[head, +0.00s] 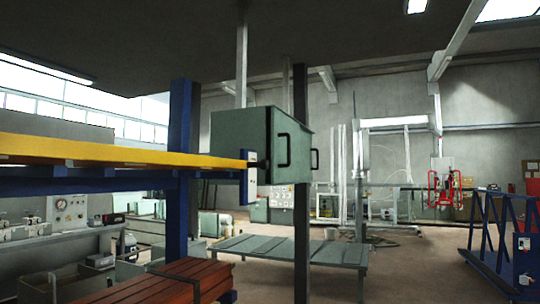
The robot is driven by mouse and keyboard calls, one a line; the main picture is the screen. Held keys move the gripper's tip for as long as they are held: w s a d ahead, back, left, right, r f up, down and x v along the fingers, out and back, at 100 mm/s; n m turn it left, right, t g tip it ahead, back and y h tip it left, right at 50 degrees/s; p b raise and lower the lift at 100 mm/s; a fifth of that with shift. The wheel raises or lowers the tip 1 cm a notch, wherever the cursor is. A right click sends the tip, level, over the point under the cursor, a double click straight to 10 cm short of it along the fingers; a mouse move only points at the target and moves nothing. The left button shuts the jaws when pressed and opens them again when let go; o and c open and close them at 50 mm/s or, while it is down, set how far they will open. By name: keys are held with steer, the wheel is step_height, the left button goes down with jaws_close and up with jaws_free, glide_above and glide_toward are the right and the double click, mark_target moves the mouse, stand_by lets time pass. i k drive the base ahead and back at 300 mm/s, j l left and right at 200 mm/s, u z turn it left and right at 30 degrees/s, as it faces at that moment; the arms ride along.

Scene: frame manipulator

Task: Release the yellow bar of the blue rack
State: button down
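The yellow bar (110,152) runs level across the left side of the head view, from the left edge to near the middle. It lies along the upper side of the blue rack's horizontal beam (90,185). A blue upright (179,130) of the rack stands behind the bar. At the bar's right end is a small white and blue bracket (250,175). I cannot tell how the bar is held there. My gripper is not in view.
A grey-green cabinet (240,140) with black handles hangs just right of the bar's end, beside a dark post (301,200). Reddish-brown planks (165,284) lie below the rack. A low grey table (295,250) stands in the middle. A blue frame (500,240) stands at right.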

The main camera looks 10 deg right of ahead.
mark_target(15, 144)
steer(key=i+l, duration=0.15)
steer(key=i, duration=0.25)
steer(key=i+l, duration=0.15)
steer(key=i, duration=0.25)
steer(key=i+l, duration=0.15)
steer(key=i, duration=0.2)
